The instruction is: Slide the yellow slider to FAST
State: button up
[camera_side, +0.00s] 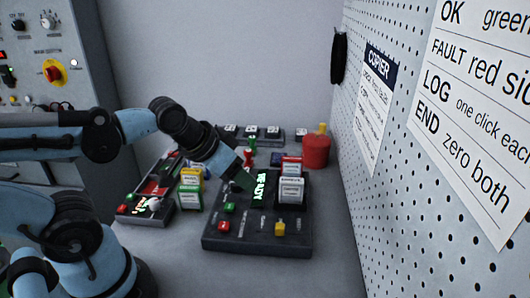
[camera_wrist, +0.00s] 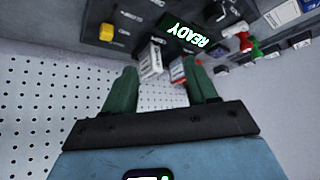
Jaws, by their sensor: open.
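The yellow slider (camera_side: 279,226) is a small knob near the front right of a dark console (camera_side: 225,242). In the wrist view the slider (camera_wrist: 106,32) shows at the upper left, and the marks beside it are too small to read. My gripper (camera_side: 243,181) is above the back left part of the console, left of the lit green READY display (camera_side: 259,188). In the wrist view my gripper (camera_wrist: 159,76) has its two green fingers spread apart with nothing held between them. It is clear of the slider.
White-labelled blocks (camera_side: 291,190) stand on the console's right side. Green (camera_side: 228,208) and red (camera_side: 223,226) buttons are at its front left. A red canister (camera_side: 316,150) stands behind. Another panel (camera_side: 132,213) and labelled blocks (camera_side: 190,198) are left. A pegboard wall (camera_side: 400,220) bounds the right.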

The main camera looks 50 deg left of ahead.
jog(key=shift+w+d, duration=0.1)
jog(key=shift+c, duration=0.6)
notch_tip(320, 180, up, 2)
jog(key=r+n+g, duration=0.1)
jog(key=n+g, duration=0.6)
jog(key=n, duration=0.2)
send_over(280, 219)
jog(key=s+d, duration=0.2)
jog(key=f, duration=1.2)
jog(key=shift+s+d+f, duration=0.15)
jog(key=shift+d+f, duration=0.05)
jog(key=shift+f, duration=0.1)
grip_shut()
